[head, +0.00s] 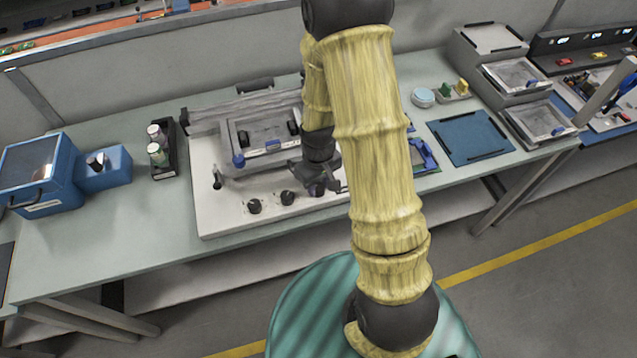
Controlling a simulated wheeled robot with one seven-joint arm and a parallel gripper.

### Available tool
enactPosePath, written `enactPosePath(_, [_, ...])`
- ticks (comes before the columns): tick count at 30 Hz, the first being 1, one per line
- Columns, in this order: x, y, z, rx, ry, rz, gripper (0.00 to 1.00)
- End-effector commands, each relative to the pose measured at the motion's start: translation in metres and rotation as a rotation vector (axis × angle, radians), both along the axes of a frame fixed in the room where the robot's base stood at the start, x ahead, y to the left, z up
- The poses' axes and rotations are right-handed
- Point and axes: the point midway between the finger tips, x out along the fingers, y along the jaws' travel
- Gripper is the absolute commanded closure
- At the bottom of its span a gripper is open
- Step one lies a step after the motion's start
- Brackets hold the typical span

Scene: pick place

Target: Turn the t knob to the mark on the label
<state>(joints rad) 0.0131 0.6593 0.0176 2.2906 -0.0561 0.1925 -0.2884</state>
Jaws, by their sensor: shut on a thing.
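A pale panel (220,222) lies on the bench in the head view, with a row of dark knobs along its front edge. The left knob (254,206) and the middle knob (287,198) are in plain sight. My gripper (316,188) reaches down over the right knob (317,191), its fingers closed around it. The gripper covers most of this knob, so its pointer is hidden. Any label marks around it are too small to read.
A clear-lidded tray (262,140) stands behind the knobs on the panel. A blue machine (42,174) and a black bottle rack (163,150) stand left. A blue mat (470,138) and grey bins (535,117) are right. The bench front left (120,245) is clear.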

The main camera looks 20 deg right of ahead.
Motion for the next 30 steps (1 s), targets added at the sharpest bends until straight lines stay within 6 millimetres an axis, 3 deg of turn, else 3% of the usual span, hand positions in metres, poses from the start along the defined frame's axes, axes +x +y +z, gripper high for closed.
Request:
enactPosePath(18, [0.0007, 0.0001, 0.0011, 0.0, -0.002, -0.487, 0.93])
enactPosePath(30, [0.0011, 0.0, 0.001, 0.001, -0.003, -0.605, 0.93])
